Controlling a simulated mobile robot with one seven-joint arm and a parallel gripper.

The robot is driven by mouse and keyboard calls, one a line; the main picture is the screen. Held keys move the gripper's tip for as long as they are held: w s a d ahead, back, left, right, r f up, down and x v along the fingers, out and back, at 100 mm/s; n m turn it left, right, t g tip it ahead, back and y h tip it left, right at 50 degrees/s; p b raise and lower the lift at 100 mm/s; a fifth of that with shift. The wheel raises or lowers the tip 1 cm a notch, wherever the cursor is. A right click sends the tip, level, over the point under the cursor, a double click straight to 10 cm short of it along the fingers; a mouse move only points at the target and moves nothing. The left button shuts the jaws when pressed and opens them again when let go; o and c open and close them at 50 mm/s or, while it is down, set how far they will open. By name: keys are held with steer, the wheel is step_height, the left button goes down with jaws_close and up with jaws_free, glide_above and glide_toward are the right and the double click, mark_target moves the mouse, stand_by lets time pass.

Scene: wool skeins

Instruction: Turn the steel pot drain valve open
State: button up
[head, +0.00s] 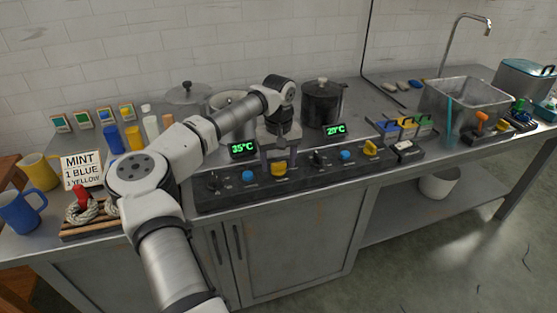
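The steel pot (222,98) stands at the back of the counter, partly hidden behind my arm. In front of it, the black control strip (230,200) carries a black knob (213,184), a blue button (249,175) and a yellow handle (279,169) below the 35°C display (243,149). No label shows which control is the drain valve. My gripper (280,156) points down just above and behind the yellow handle. Its fingers look apart, with nothing seen between them. I cannot tell whether they touch the handle.
A dark pot (322,104) stands to the right, with a second yellow handle (370,149) before it. A sink (465,103) lies farther right. Mugs (20,211), a "MINT 1 BLUE 1 YELLOW" sign (83,171) and skeins on a wooden rack (90,233) are at left.

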mark_target(278, 163)
step_height(278, 163, up, 14)
steer(key=b, duration=0.1)
steer(key=shift+b, duration=0.4)
steer(key=shift+f, duration=0.1)
